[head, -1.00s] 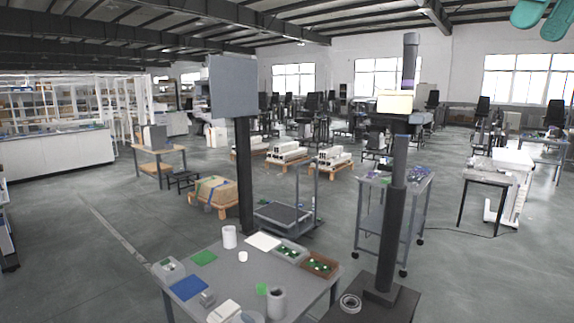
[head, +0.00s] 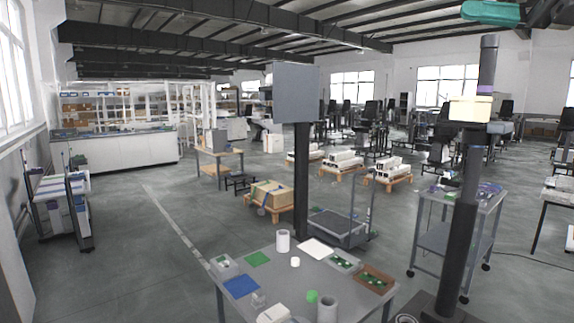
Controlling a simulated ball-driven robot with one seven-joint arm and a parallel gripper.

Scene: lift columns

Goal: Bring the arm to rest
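A teal and dark piece (head: 490,12), which looks like part of my arm, shows at the top right edge of the head view, high above the floor and clear of the table and columns. The rest of the arm is out of frame. I cannot make out the gripper's fingers, nor anything held in them.
A grey table (head: 290,290) with small parts stands front centre. A black post with a grey panel (head: 296,92) rises behind it. A dark lift column (head: 468,215) with a pale yellow block (head: 470,108) stands to the right, before a grey cart (head: 440,240). Open floor lies left.

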